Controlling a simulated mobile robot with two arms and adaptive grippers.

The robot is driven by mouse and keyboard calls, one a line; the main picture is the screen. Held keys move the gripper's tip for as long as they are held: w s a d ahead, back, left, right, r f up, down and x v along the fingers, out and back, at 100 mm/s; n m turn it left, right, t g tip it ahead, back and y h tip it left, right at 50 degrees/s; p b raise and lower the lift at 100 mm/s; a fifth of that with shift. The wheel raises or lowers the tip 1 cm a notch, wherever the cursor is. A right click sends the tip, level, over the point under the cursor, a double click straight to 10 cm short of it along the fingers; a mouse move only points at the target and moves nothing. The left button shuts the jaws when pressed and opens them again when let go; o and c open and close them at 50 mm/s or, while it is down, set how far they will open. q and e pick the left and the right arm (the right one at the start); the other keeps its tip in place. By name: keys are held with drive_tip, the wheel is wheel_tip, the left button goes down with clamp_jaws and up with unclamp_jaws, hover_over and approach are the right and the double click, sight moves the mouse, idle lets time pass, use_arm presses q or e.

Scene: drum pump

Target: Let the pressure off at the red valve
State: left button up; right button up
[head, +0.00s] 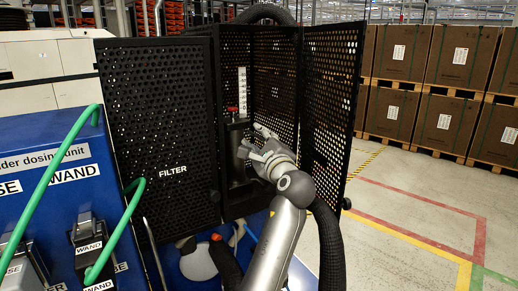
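The small red valve (232,109) sits on top of a dark filter housing (237,165) inside the black perforated cabinet. A white scale strip with dark marks (242,92) stands upright just behind and above it. My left gripper (249,140) is inside the cabinet opening, to the right of the housing and a little below the red valve. Its fingers look spread, with nothing seen between them. It appears apart from the valve; whether it touches the housing I cannot tell. My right gripper is not in view.
The perforated doors (162,150) and (333,95) stand open on both sides of the opening. A blue dosing unit (60,150) with green hoses (48,175) is at the left. An orange-tipped black part (216,238) is below. Boxes on pallets (455,60) stand behind right; floor there is clear.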

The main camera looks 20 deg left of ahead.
use_arm(q)
drive_tip(key=s+d+f+m+p, duration=0.4)
drive_tip(key=s+d+f+m, duration=0.15)
drive_tip(key=d+f, duration=0.2)
drive_tip(key=shift+g+h, duration=0.3)
drive_tip(key=shift+g, duration=0.1)
drive_tip(key=shift+s+a+f+p+x, duration=0.1)
drive_tip(key=shift+p+x, duration=0.5)
drive_tip(key=shift+x, duration=1.1)
drive_tip(key=shift+s+a+f+p+x, duration=0.1)
drive_tip(key=shift+p+x, duration=0.45)
drive_tip(key=shift+x, duration=1.1)
drive_tip(key=shift+a+f+p+x, duration=0.1)
drive_tip(key=shift+p+x, duration=0.5)
drive_tip(key=shift+x, duration=1.1)
drive_tip(key=shift+c, duration=0.4)
drive_tip(key=shift+d+n, duration=0.1)
drive_tip(key=shift+n, duration=0.15)
clamp_jaws()
